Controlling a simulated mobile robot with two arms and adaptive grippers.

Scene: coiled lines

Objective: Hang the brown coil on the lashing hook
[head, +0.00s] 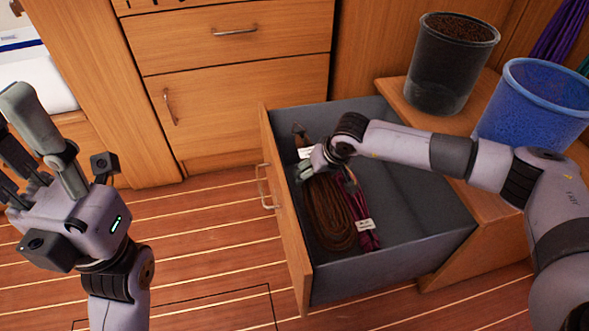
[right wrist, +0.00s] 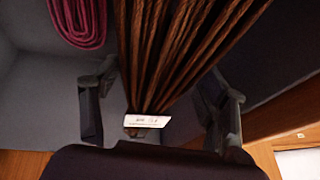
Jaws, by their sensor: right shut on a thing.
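The brown coil (head: 330,212) is a long looped rope in the open drawer (head: 286,215). My right gripper (head: 308,166) reaches into the drawer and is shut on the coil's labelled end. In the right wrist view, the brown strands (right wrist: 180,50) run away from between the fingers, with a white tag (right wrist: 147,121) near the grip. My left gripper (head: 28,140) is open and empty at the left, above the floor, fingers pointing up. I see no lashing hook in these views.
A magenta coil (head: 354,193) with a white tag lies beside the brown one; it also shows in the wrist view (right wrist: 78,22). A dark bin (head: 436,78) and blue bin (head: 530,112) stand right of the drawer. Purple line (head: 560,32) hangs at top right. The plank floor (head: 190,250) is clear.

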